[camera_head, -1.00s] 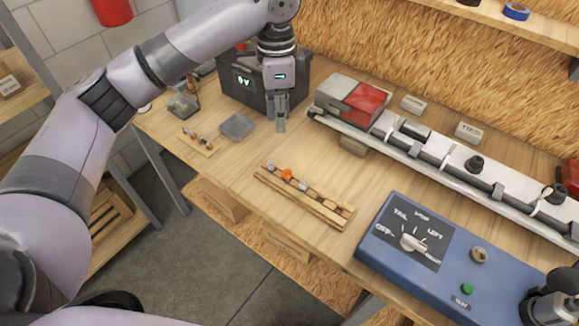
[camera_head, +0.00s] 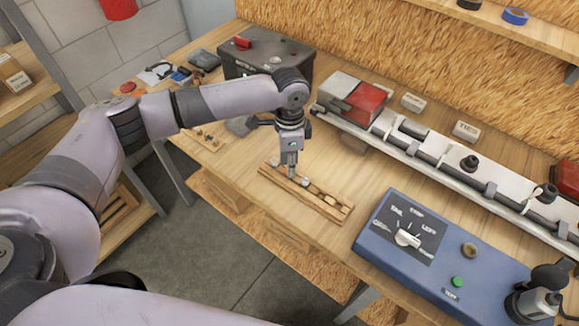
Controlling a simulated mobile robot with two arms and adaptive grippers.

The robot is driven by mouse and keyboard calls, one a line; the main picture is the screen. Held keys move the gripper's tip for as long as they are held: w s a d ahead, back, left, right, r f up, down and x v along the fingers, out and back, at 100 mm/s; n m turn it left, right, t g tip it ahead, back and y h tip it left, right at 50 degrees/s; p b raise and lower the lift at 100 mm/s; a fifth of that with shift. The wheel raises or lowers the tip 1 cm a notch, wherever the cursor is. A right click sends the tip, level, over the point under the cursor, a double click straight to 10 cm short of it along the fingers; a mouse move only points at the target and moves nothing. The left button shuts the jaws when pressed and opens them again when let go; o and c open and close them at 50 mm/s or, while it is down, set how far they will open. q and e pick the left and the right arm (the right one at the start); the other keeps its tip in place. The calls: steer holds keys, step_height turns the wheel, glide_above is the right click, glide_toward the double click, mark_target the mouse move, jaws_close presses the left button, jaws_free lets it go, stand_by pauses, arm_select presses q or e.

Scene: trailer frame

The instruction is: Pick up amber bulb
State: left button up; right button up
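A narrow wooden rack (camera_head: 318,203) lies on the bench and holds several small bulbs and pegs in a row. My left gripper (camera_head: 291,172) points straight down at the rack's left part, with its fingertips at the row. The orange amber bulb is not visible now; the fingers cover the place where it showed before. A silvery bulb (camera_head: 304,182) shows just right of the fingertips. The fingers look close together, but I cannot tell whether they are shut or hold anything.
A blue control box (camera_head: 385,245) with a dial stands to the right. A long light bar (camera_head: 400,145) with fittings runs behind the rack. A dark battery box (camera_head: 262,50) stands at the back left. The bench between rack and control box is clear.

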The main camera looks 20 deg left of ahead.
arm_select(q)
steer(key=shift+f, duration=0.9)
steer(key=c, duration=0.4)
steer(key=shift+r, duration=0.1)
